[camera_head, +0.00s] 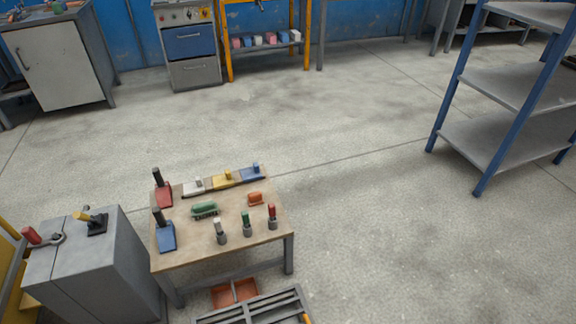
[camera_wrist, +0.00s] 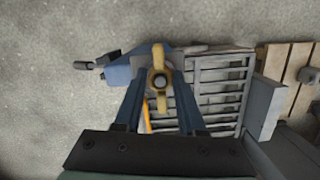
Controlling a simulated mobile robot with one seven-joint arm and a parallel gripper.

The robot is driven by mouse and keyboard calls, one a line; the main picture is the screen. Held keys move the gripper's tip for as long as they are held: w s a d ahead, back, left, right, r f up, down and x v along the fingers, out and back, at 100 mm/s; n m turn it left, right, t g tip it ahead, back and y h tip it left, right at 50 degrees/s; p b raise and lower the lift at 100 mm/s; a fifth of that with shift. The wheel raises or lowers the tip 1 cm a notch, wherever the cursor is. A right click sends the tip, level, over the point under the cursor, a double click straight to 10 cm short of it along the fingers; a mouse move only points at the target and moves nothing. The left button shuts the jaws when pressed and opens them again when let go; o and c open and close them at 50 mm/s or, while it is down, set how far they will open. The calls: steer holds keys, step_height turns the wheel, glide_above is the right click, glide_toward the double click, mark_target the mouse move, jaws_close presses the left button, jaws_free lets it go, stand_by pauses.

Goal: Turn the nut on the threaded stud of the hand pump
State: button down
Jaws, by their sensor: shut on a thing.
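In the wrist view, the yellow nut (camera_wrist: 159,62) is winged, with one wing pointing up and one down in the picture. The grey round end of the threaded stud (camera_wrist: 160,81) shows at its middle. The blue body of the hand pump (camera_wrist: 117,74) shows around and to the left of the nut, partly hidden by my fingers. My gripper (camera_wrist: 160,78) is shut on the nut, with one blue-grey finger on each side of it. My gripper, the nut and the pump are not seen in the head view.
A grey slatted rack (camera_wrist: 220,88) lies beyond and right of the pump; it also shows in the head view (camera_head: 258,309). A wooden-topped table (camera_head: 180,262) carries several handled tools and blocks. A grey cabinet (camera_head: 75,275) stands left of it. Open floor lies behind.

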steer(key=shift+w+a+m, duration=0.1)
steer(key=shift+a+m, duration=0.05)
steer(key=shift+m, duration=0.55)
